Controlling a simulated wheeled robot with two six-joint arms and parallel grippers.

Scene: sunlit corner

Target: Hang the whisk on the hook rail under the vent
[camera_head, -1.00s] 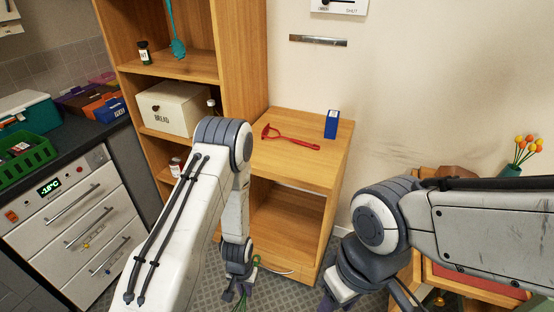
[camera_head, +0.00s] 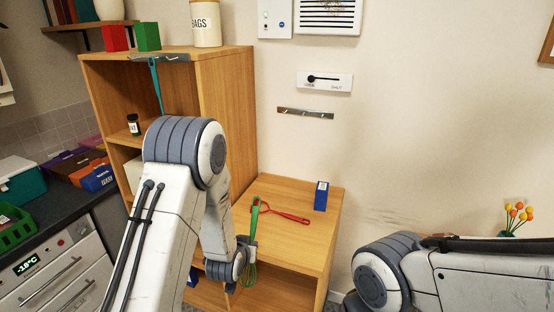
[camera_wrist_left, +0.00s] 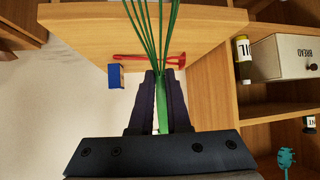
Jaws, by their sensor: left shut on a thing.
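The green whisk is in my left gripper (camera_head: 247,246), which is shut on its handle (camera_head: 254,217). The handle points up and the wire loops (camera_head: 248,274) hang below, in front of the low wooden cabinet. In the left wrist view the handle (camera_wrist_left: 162,118) lies between the fingers (camera_wrist_left: 158,95) and the wires (camera_wrist_left: 152,30) run to the top edge. The metal hook rail (camera_head: 305,113) is on the wall below the vent (camera_head: 328,14), well above the gripper and apart from the whisk. My right gripper is out of view; only its arm shows.
The low cabinet's top (camera_head: 290,242) holds a red utensil (camera_head: 283,215) and a blue box (camera_head: 321,196). A tall shelf (camera_head: 225,110) stands left, with a teal utensil (camera_head: 157,85) hanging at its front. An open/shut lever plate (camera_head: 324,82) is just above the rail.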

